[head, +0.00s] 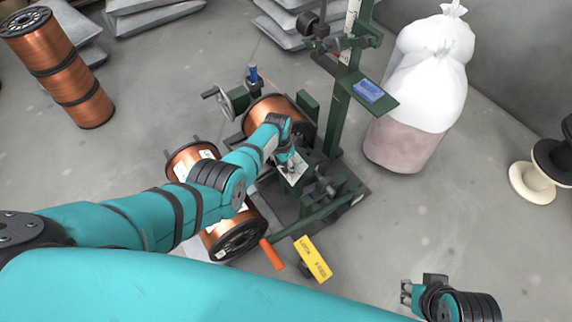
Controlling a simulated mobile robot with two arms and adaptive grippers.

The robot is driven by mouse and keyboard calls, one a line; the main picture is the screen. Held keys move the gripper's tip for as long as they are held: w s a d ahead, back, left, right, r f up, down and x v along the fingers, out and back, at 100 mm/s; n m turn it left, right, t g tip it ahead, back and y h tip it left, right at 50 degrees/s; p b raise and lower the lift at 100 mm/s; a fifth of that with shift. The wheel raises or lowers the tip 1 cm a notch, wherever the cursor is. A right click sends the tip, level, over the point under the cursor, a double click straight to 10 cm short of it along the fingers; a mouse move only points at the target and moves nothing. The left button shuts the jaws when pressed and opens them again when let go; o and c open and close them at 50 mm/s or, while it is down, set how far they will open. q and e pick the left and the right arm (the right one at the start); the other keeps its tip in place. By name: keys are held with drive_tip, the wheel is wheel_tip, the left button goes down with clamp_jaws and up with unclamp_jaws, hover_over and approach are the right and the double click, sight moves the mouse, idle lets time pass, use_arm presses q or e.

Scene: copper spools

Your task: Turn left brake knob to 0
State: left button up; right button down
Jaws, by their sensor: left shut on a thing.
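A green winding stand (338,110) stands on the floor in the middle of the head view. My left arm reaches over it from the left. My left gripper (287,160) points down at a white dial plate (294,169) on the stand. It is shut on the left brake knob, which is mostly hidden by the fingers. The knob's setting cannot be read. My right gripper (407,292) is at the bottom right, away from the stand, with nothing seen in it. Its finger opening is too small to judge.
A copper spool (262,106) sits in the stand behind my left wrist. Other copper spools (235,232) lie beside my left forearm. A yellow tag (312,257) and an orange strip (271,254) are in front. White sacks (425,75) stand behind right.

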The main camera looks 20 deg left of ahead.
use_arm(q)
drive_tip(key=shift+s+a+f, duration=0.1)
drive_tip(key=shift+s+f, duration=0.05)
drive_tip(key=o, duration=1.2)
drive_tip(key=shift+c, duration=0.2)
drive_tip(key=shift+r, duration=0.8)
wheel_tip(320, 180, up, 10)
drive_tip(key=a, duration=0.1)
drive_tip(key=shift+s+r, duration=0.2)
drive_tip(key=shift+s, duration=0.25)
drive_tip(key=shift+s, duration=0.1)
